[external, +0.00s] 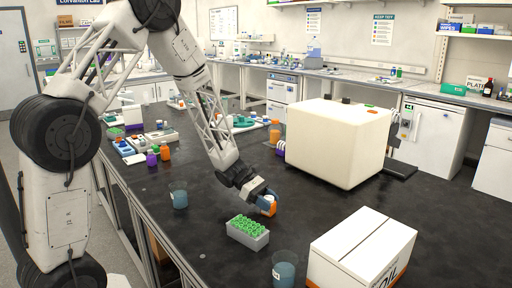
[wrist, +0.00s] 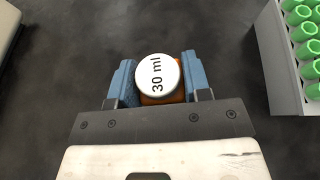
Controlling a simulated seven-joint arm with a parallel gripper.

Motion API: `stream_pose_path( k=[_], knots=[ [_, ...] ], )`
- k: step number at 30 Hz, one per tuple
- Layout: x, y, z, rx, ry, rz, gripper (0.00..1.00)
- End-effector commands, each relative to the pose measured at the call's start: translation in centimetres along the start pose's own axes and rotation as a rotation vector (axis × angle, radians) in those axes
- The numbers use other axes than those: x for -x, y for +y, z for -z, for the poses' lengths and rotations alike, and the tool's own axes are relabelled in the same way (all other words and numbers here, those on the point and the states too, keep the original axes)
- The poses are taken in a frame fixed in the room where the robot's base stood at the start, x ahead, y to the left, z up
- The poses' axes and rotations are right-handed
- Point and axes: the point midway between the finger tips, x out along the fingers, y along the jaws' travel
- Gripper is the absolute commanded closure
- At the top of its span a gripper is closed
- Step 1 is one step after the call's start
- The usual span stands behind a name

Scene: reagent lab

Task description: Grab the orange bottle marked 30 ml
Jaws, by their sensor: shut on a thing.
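An orange bottle (external: 269,208) with a white cap is between the fingers of my gripper (external: 264,199) over the black bench. In the wrist view the bottle's white cap (wrist: 158,76) reads "30 ml", and some of its orange body shows below the cap. The blue fingers of my gripper (wrist: 159,84) are on both sides of the bottle and shut on it. The bottle looks upright. I cannot tell whether its base touches the bench.
A grey rack of green-capped tubes (external: 248,232) stands close by, also at the right in the wrist view (wrist: 283,62). Beakers (external: 179,195) (external: 285,268), a white-and-orange box (external: 362,250) and a large cream block (external: 338,142) stand around. Other small bottles (external: 153,156) are at the left.

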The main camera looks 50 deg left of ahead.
Motion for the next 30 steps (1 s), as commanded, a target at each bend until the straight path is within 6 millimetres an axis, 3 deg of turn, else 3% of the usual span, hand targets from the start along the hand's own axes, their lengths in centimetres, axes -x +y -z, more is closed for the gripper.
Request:
stream_pose_path(
  k=[11,30],
  knots=[
    [0.6,0.0,-1.4,-0.001,0.000,0.000,0.79],
    [3.5,0.0,-8.4,-0.001,0.000,-0.001,0.79]
  ],
)
